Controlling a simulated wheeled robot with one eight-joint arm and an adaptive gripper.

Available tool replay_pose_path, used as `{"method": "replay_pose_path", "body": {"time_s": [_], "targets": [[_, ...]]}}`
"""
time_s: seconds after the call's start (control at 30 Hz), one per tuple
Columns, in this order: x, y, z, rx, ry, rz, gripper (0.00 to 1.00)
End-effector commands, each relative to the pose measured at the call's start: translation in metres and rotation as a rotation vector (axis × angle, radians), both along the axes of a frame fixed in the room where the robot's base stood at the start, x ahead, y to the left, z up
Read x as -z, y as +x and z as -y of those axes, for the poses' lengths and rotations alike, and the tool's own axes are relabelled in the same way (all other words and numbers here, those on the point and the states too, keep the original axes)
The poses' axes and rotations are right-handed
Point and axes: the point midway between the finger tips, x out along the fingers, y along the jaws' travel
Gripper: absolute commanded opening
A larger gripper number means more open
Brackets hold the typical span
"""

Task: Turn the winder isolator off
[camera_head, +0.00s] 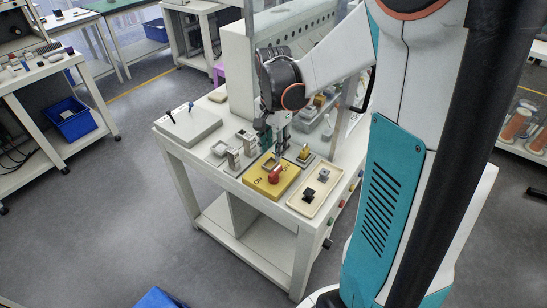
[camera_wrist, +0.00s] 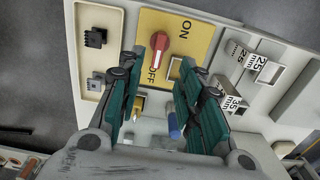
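The winder isolator is a yellow plate (camera_head: 256,181) marked ON and OFF, with a red rotary knob (camera_head: 275,174) on it. In the wrist view, the red knob (camera_wrist: 163,50) sits on the yellow plate (camera_wrist: 205,38), between the words ON and OFF. My gripper (camera_head: 281,150) is over the bench, just behind and above the knob. In the wrist view, my gripper (camera_wrist: 173,60) has its two green-padded fingers spread apart with nothing between them. I see no contact with the knob.
A cream plate with dark switches (camera_head: 314,192) lies right of the isolator. Metal size-marked blocks (camera_head: 235,156) stand to its left, with a grey joystick box (camera_head: 190,125) farther left. A small yellow-topped fixture (camera_head: 304,153) stands close behind. A tall pale machine housing (camera_head: 240,60) bounds the back.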

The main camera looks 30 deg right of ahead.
Motion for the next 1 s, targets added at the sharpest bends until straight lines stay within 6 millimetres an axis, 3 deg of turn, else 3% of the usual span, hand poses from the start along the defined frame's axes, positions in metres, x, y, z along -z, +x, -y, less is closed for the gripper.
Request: {"method": "replay_pose_path", "body": {"time_s": [0.23, 0.8, 1.0], "targets": [[-0.02, 0.0, 0.0, 0.0, 0.0, 0.0, 0.33], [-0.021, 0.0, 0.0, -0.002, -0.001, 0.001, 0.33], [-0.043, 0.006, -0.026, -0.112, -0.024, 0.081, 0.33]]}}
